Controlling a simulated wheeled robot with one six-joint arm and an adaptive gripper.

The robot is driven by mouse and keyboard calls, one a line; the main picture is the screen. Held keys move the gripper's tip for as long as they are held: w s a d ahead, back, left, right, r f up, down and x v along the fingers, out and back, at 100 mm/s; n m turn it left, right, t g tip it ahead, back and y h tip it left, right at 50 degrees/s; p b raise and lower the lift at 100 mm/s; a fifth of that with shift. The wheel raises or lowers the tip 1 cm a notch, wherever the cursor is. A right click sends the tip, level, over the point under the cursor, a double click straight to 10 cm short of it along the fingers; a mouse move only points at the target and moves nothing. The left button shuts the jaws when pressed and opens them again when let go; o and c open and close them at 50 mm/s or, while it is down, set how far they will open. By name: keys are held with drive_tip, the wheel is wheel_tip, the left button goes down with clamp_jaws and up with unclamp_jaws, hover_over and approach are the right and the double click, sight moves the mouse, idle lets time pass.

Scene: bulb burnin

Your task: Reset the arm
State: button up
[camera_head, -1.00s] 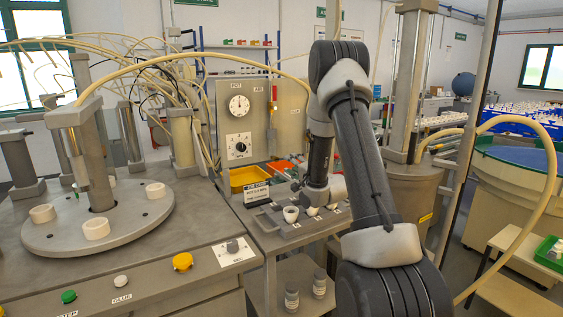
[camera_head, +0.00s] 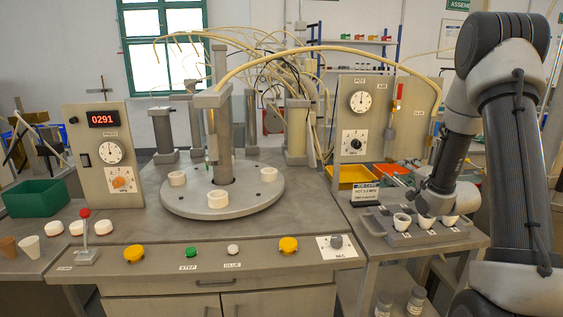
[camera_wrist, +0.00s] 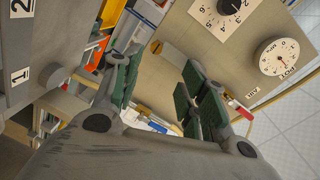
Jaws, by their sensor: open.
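My arm rises at the right of the head view, bent at a high elbow, with its forearm reaching down to the side table. My gripper (camera_head: 428,204) is low over the rack of white cups (camera_head: 402,238), partly blending with the grey parts there. In the wrist view my gripper (camera_wrist: 160,82) shows two green-padded fingers spread apart. Nothing is held between them; a beige panel shows through the gap. I cannot tell from the head view whether the fingers touch the rack.
A dial panel (camera_head: 350,105) stands just behind my gripper, with yellow (camera_head: 352,177) and red bins beside it. A round turntable (camera_head: 245,205) with white rings is at the centre. A panel reading 0291 (camera_head: 104,150) and a green bin (camera_head: 35,198) are at left.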

drive_tip(key=s+a+r+n+g+h, duration=0.1)
drive_tip(key=s+a+r+n+g, duration=0.2)
drive_tip(key=s+r, duration=0.3)
drive_tip(key=s+a+r+n+g+h, duration=0.1)
drive_tip(key=s+a+r+n+g, duration=0.25)
drive_tip(key=s, duration=0.35)
drive_tip(key=s+a+n+g+y, duration=0.1)
drive_tip(key=s+a+n+g, duration=0.2)
drive_tip(key=s, duration=1)
drive_tip(key=s+a+n+g, duration=0.3)
drive_tip(key=s+n, duration=0.1)
drive_tip(key=s, duration=1)
drive_tip(key=shift+s+a+r+n+y, duration=0.25)
drive_tip(key=shift+a+r+n+y, duration=0.1)
drive_tip(key=shift+y, duration=0.05)
